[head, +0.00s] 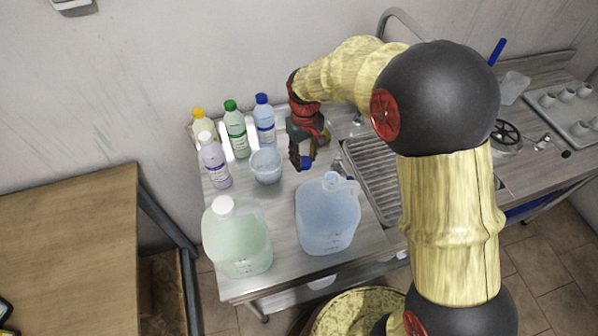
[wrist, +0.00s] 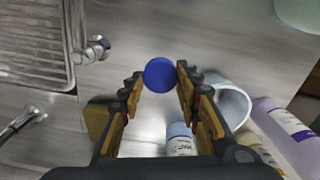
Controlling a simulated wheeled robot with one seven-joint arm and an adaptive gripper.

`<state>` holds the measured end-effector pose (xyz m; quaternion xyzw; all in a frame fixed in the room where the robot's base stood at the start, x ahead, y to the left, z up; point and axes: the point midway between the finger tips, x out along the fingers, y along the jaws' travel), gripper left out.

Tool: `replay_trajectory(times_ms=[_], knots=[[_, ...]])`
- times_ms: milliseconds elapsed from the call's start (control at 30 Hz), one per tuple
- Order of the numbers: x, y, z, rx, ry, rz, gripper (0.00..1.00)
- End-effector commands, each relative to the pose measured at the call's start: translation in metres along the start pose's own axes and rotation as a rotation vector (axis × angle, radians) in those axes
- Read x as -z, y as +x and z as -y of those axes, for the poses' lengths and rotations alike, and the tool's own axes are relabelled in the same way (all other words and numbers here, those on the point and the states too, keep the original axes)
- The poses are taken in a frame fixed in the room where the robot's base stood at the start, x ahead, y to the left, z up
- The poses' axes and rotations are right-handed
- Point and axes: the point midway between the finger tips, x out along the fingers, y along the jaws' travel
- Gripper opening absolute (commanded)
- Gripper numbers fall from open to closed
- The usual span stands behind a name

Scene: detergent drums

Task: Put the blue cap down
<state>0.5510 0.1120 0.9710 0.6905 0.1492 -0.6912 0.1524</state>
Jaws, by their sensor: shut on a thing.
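The blue cap (wrist: 160,74) sits between the two fingertips of my gripper (wrist: 159,76) in the wrist view, round side facing the camera. In the head view my gripper (head: 301,160) points down over the metal counter, and the cap (head: 306,163) shows as a small blue spot at its fingertips. My gripper is shut on the cap. I cannot tell whether the cap touches the counter (head: 272,215). The blue drum (head: 328,220) stands in front of my gripper, with no cap seen on its neck.
A green drum (head: 237,240) with a white cap stands at the front left. A pale blue bowl (head: 266,167) is left of my gripper. Several capped bottles, including a green-capped one (head: 236,130), stand behind. A ribbed drainer (head: 372,165) lies to the right.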

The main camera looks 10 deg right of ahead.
Motion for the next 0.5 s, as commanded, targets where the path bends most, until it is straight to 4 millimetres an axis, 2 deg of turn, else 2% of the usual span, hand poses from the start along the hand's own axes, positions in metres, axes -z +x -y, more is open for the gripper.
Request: replay_trajectory(times_ms=[33, 267, 500], knots=[[-0.001, 0.012, 0.0, 0.0, 0.0, 0.002, 0.25], [0.0, 0.033, 0.0, 0.0, 0.0, 0.0, 0.25], [0.0, 0.07, 0.0, 0.0, 0.0, 0.001, 0.25]])
